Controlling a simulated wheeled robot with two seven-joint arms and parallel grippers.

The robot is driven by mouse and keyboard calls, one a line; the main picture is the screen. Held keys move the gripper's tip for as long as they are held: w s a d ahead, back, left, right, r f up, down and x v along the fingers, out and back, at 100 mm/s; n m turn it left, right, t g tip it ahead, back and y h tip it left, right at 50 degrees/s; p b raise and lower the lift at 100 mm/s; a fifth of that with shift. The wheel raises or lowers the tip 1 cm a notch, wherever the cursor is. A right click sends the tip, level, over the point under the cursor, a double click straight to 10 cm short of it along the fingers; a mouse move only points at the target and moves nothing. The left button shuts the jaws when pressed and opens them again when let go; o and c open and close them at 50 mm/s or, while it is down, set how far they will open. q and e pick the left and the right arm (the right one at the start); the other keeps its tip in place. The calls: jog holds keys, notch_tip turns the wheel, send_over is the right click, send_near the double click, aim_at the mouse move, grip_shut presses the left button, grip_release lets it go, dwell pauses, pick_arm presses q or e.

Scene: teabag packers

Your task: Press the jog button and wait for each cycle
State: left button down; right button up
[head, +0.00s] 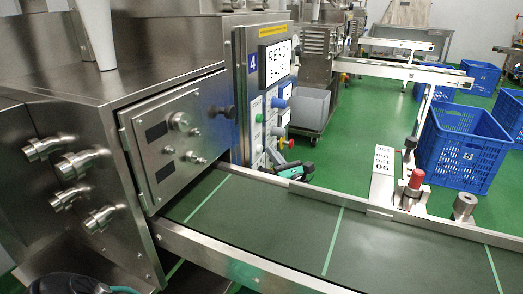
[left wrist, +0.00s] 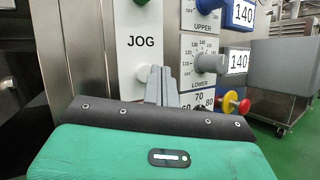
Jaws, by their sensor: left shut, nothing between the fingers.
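The JOG panel (left wrist: 143,45) is a white plate with black lettering on the steel cabinet. Below the lettering is a pale round button (left wrist: 142,72), partly covered by my left gripper's fingers. A green button (left wrist: 141,2) is cut off at the top edge. My left gripper (left wrist: 161,72) is shut and empty, its fingertips just right of the pale button in the picture; I cannot tell whether they touch it. In the head view my left gripper (head: 279,163) is low by the control panel, beyond the conveyor (head: 275,215). My right gripper is not in view.
Right of the JOG panel are a grey LOWER knob (left wrist: 210,63), a blue UPPER knob (left wrist: 238,14) and a red-and-yellow knob (left wrist: 237,104). A display (head: 275,61) sits above the controls. Blue crates (head: 462,150) stand on the green floor at right.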

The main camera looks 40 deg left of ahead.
pick_arm(q)
jog(key=shift+s+a, duration=0.1)
jog(key=shift+a, duration=0.05)
jog(key=shift+a, duration=0.25)
